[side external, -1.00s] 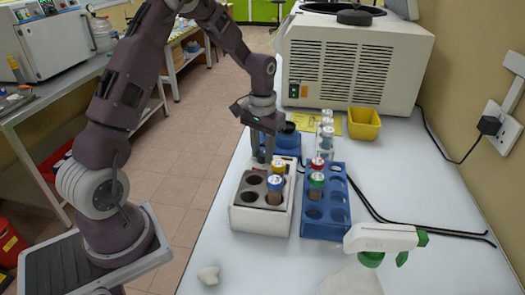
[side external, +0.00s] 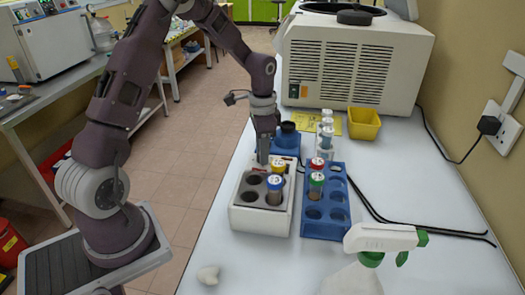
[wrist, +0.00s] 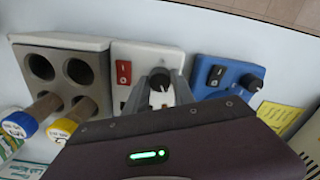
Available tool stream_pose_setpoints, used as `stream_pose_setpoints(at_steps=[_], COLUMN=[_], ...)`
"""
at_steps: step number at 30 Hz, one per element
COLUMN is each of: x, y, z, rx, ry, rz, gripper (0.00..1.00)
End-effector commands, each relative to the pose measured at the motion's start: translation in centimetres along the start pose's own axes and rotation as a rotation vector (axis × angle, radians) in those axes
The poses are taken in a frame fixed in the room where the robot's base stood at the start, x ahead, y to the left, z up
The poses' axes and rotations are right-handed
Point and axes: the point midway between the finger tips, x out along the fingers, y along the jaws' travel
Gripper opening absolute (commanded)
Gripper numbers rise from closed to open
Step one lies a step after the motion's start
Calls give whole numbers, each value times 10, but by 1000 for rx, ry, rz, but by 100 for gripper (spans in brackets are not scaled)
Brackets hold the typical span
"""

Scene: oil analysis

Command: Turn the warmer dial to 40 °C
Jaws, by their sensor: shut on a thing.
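The warmer (side external: 247,218) is a white box with a grey block of round wells, on the bench in the side external view. A yellow-capped tube (side external: 278,166) and a blue-capped tube (side external: 275,182) stand in it. In the wrist view, its white panel (wrist: 130,52) carries a red switch (wrist: 123,72) and the dial (wrist: 160,82), dark with a light pointer mark. My gripper (wrist: 162,90) points down with its fingers on either side of the dial, shut on it. It also shows in the side external view (side external: 263,158). The scale around the dial is not readable.
A blue device (side external: 287,140) with its own switch and black knob (wrist: 250,83) stands close beside the panel. A blue rack (side external: 323,228) with capped tubes is right of the warmer. A spray bottle (side external: 380,240) stands in front.

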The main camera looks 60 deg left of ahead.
Motion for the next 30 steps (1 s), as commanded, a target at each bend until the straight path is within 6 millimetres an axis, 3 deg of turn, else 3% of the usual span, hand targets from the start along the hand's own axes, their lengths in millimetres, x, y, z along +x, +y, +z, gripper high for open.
stream_pose_setpoints(at_steps=[21, 22, 24, 30], x=[-1, -1, -1, 0], y=[-1, -1, -1, 0], z=[0, 0, 0, 0], rx=[67, 67, 67, 67], ry=[2, 2, 2, 1], rz=[-2, -2, -2, -1], gripper=[0, 36, 50, 52])
